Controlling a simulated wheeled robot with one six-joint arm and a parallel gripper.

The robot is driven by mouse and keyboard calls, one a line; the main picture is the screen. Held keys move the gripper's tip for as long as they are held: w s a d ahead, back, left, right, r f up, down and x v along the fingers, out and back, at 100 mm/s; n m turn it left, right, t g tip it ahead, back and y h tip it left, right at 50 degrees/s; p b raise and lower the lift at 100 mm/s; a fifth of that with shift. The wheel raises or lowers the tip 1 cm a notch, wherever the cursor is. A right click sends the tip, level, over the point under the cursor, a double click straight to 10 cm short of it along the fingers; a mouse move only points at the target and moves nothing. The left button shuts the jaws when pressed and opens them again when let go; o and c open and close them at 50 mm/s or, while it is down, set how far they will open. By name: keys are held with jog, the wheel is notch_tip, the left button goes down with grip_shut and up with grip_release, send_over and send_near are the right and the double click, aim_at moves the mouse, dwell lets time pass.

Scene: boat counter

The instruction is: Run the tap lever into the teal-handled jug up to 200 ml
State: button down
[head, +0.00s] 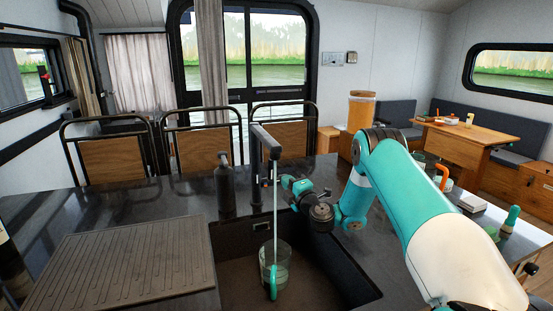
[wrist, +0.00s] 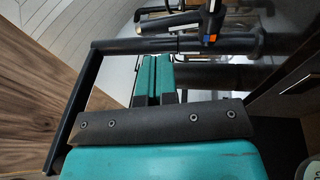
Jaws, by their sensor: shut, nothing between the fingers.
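The black tap (head: 264,143) stands behind the sink, and a pale stream of water runs from its spout. The stream falls into the clear teal-handled jug (head: 263,258), which stands upright in the sink with its teal handle facing me. Some water seems to be in the jug; its level against any marks is too small to read. My gripper (head: 287,182) is shut and empty, just right of the stream and tap. In the wrist view its teal fingers (wrist: 153,80) are together, below a dark tap part with an orange and blue mark (wrist: 210,37); contact is unclear.
The dark sink (head: 235,268) surrounds the jug. A ribbed drainboard (head: 120,262) lies left, and a dark bottle (head: 226,187) stands left of the tap. An orange-handled vessel (head: 441,177) is partly behind my arm. Chairs (head: 201,150) stand beyond the counter.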

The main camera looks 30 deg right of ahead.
aim_at(273, 167)
jog(key=p, duration=0.4)
jog(key=shift+w+a+r, duration=0.1)
jog(key=shift+w+r, duration=0.15)
jog(key=shift+r, duration=0.15)
jog(key=w+p, duration=0.3)
jog(key=w, duration=0.2)
jog(key=shift+w+r, duration=0.2)
jog(key=shift+w, duration=0.55)
